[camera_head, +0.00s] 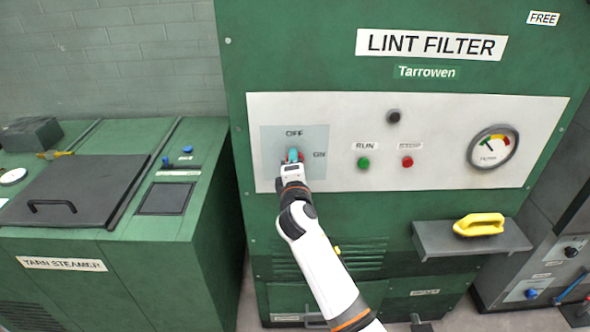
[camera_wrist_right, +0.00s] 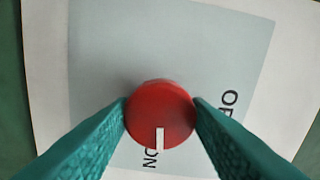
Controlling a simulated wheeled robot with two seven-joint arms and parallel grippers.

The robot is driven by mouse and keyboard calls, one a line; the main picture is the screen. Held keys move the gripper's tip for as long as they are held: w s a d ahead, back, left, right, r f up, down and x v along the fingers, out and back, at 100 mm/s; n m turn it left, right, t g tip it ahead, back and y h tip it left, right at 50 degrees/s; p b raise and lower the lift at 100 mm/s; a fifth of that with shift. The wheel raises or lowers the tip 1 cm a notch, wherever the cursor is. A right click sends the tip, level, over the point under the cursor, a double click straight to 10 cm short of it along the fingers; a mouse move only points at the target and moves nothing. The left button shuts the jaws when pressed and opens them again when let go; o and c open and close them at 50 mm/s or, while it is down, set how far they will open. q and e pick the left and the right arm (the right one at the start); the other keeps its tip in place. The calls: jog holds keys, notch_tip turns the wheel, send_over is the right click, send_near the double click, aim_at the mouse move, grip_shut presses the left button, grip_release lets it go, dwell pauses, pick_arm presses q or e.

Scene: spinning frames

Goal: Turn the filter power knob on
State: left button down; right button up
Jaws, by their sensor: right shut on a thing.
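The filter power knob (camera_wrist_right: 160,108) is round and red with a white pointer line. In the right wrist view the line points down at the "ON" label, which the knob partly covers; the "OFF" label (camera_wrist_right: 229,103) is to the right. In the head view the knob is mostly hidden behind my right gripper (camera_head: 293,156), on a pale blue plate (camera_head: 313,138) of the lint filter's white panel (camera_head: 440,115). The teal fingers of my right gripper are shut on the knob, one on each side. My left gripper is not in view.
A green RUN button (camera_head: 364,162), a red STOP button (camera_head: 407,162), a black knob (camera_head: 394,117) and a gauge (camera_head: 493,148) are right of it. Below, a grey shelf (camera_head: 430,240) juts out with a yellow-handled thing (camera_head: 479,224). A yarn steamer (camera_head: 130,260) stands left.

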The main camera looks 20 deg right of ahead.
jog(key=shift+f+m+b, duration=0.1)
jog(key=shift+m+b, duration=0.25)
jog(key=shift+m, duration=0.45)
jog(key=o, duration=1)
jog(key=b+v, duration=0.2)
jog(key=v, duration=1)
